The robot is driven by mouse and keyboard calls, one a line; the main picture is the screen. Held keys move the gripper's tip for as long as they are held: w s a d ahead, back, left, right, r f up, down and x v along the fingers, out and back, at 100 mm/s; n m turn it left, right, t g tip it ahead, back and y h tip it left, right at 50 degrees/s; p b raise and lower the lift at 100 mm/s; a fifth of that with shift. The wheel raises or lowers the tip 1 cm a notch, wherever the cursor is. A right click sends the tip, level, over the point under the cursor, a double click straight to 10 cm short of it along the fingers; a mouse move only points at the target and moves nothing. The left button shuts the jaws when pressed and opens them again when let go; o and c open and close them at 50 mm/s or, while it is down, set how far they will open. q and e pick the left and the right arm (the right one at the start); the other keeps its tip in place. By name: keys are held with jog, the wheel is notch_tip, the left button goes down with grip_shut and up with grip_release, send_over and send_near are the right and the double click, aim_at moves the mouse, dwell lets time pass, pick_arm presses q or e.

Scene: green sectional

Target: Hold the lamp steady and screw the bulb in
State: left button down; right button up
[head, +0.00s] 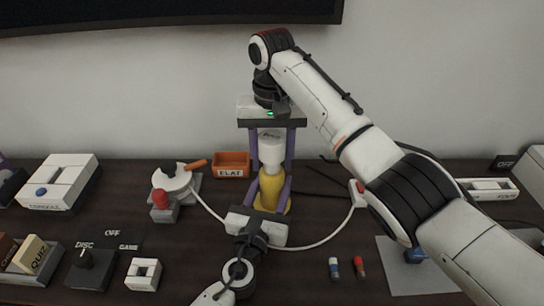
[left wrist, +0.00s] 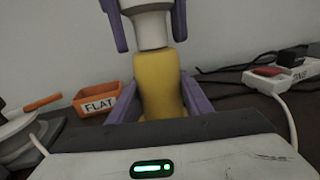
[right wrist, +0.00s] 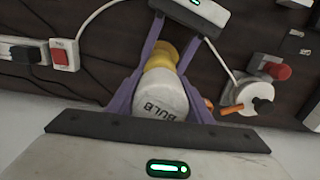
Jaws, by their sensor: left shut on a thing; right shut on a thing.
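The yellow lamp (head: 271,190) stands upright on the dark table, with a white neck on top; it shows in the left wrist view (left wrist: 160,85). The white bulb (head: 270,140), marked BULB in the right wrist view (right wrist: 160,100), sits upright in line above the neck. Its threads and any gap at the socket are hidden. My left gripper (head: 268,198) comes from the front, its purple fingers shut on the lamp's yellow body. My right gripper (head: 271,160) points down from above, its purple fingers shut on the bulb.
A white cable runs from a white device with a red knob (head: 160,200) around the front to a red switch (head: 357,187). An orange FLAT bin (head: 231,165) stands behind left. Two small cylinders (head: 346,268) and a grey mat (head: 400,275) lie at front right.

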aim_at(272, 137)
jog(key=m, duration=0.4)
jog(key=o, duration=1.2)
jog(key=shift+r, duration=0.1)
jog(key=shift+r, duration=2.2)
jog(key=shift+c, duration=0.6)
